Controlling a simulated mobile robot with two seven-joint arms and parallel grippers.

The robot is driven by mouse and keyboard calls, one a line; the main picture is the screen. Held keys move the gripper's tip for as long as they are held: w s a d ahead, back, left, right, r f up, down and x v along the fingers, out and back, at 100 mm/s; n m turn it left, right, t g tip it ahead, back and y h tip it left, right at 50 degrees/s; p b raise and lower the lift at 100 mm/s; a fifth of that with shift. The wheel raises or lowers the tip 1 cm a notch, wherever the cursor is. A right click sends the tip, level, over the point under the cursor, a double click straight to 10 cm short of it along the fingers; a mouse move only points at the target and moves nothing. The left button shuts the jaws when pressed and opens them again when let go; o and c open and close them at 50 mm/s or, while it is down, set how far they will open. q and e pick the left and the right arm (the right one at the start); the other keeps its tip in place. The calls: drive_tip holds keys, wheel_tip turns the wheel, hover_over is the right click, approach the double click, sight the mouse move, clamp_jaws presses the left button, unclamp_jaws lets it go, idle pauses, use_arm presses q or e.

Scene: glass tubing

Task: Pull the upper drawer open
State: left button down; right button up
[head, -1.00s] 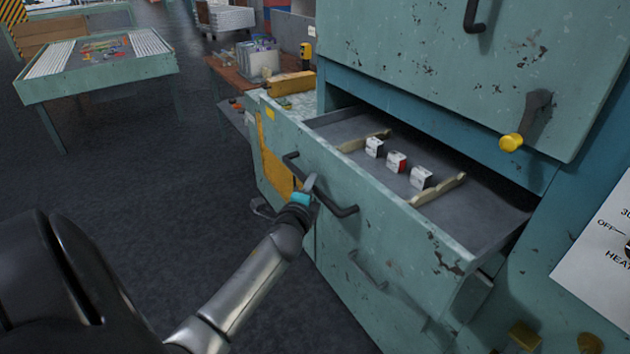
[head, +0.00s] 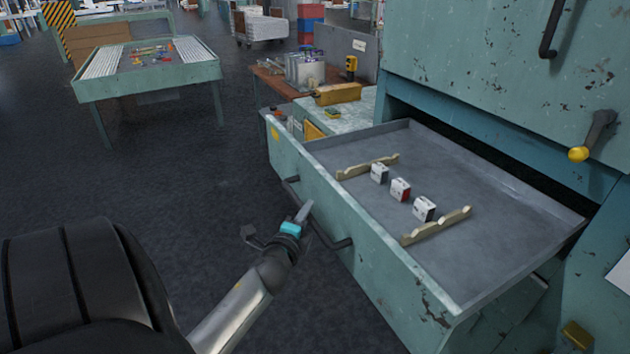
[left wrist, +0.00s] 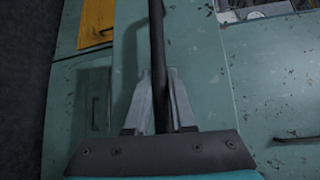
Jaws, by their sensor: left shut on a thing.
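The upper drawer (head: 385,262) is a worn green metal drawer that stands well out of its cabinet in the head view. Its grey inside is bare except for small boxes and two wooden strips. My left gripper (head: 304,212) is at the drawer's dark bar handle (head: 330,238). In the left wrist view the handle (left wrist: 157,50) runs between the two fingers of the left gripper (left wrist: 160,90), which are shut on it. The fingers hide part of the bar. My right gripper is not in view.
Three small boxes (head: 400,189) stand in a row between notched wooden strips (head: 437,226) inside the drawer. A yellow-knobbed lever (head: 592,143) is on the cabinet at right. A workbench (head: 150,75) stands at the far left. The dark floor between is clear.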

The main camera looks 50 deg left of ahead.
use_arm(q)
drive_tip(key=shift+s+a, duration=0.15)
drive_tip(key=shift+s, duration=0.35)
drive_tip(key=c, duration=0.8)
unclamp_jaws()
drive_tip(key=shift+o, duration=0.2)
drive_tip(key=v, duration=1.5)
drive_tip(key=shift+b, duration=0.45)
